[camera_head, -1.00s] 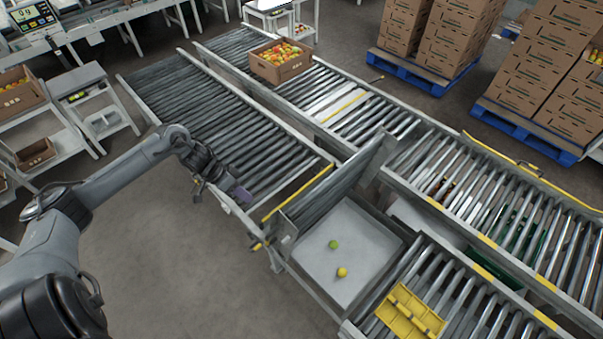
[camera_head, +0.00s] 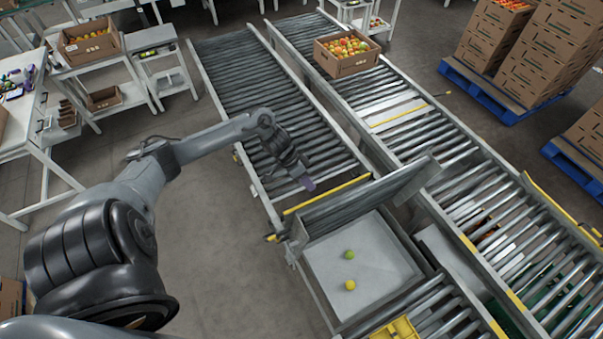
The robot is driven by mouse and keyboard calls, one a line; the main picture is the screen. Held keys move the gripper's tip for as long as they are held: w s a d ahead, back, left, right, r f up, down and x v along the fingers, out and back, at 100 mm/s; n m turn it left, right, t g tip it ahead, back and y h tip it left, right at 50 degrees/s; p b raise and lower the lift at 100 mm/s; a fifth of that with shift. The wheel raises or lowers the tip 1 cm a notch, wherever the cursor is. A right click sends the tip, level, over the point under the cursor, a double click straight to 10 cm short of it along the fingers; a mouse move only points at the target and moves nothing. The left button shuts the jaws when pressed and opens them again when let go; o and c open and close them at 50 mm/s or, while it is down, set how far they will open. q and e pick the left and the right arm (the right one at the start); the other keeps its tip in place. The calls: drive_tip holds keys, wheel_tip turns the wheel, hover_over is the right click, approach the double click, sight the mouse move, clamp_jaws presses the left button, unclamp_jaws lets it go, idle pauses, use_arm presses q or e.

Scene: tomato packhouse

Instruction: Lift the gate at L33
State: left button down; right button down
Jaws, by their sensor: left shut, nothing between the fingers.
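A roller gate (camera_head: 375,205) stands steeply tilted between the left roller conveyor (camera_head: 262,110) and a pale sunken floor panel (camera_head: 335,262). A yellow strip (camera_head: 326,194) runs along the conveyor end beside it. No L33 label is readable. My left gripper (camera_head: 306,184) is shut and empty, with its purple tip above the conveyor's end, just behind the yellow strip as seen here. I cannot tell whether it touches anything. My right gripper is out of view.
A green tomato (camera_head: 349,254) and a yellow one (camera_head: 350,286) lie on the pale floor. A box of tomatoes (camera_head: 342,64) sits on the parallel conveyor. Shelves stand at left, and stacked cartons (camera_head: 535,60) on blue pallets at right. The grey floor beside my arm is clear.

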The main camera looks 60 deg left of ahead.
sight(329, 218)
use_arm(q)
drive_tip(key=shift+w+d+f+p, duration=0.1)
drive_tip(key=shift+d+f+p, duration=0.25)
drive_tip(key=shift+d, duration=0.45)
drive_tip(key=shift+w+d+f+p, duration=0.1)
drive_tip(key=shift+d+f, duration=0.35)
drive_tip(key=shift+d, duration=0.35)
drive_tip(key=shift+w+d+f+p, duration=0.1)
drive_tip(key=shift+d+f+p, duration=0.25)
drive_tip(key=shift+d, duration=0.45)
drive_tip(key=d+p, duration=0.1)
drive_tip(key=d, duration=0.1)
drive_tip(key=d+f+p, duration=0.1)
drive_tip(key=d, duration=0.2)
drive_tip(key=d+p, duration=0.1)
drive_tip(key=d, duration=0.1)
drive_tip(key=shift+s+d+f, duration=0.2)
drive_tip(key=shift+d+f, duration=0.05)
drive_tip(key=shift+f, duration=0.05)
drive_tip(key=shift+d+f, duration=0.25)
drive_tip(key=shift+d, duration=0.05)
drive_tip(key=shift+a, duration=0.1)
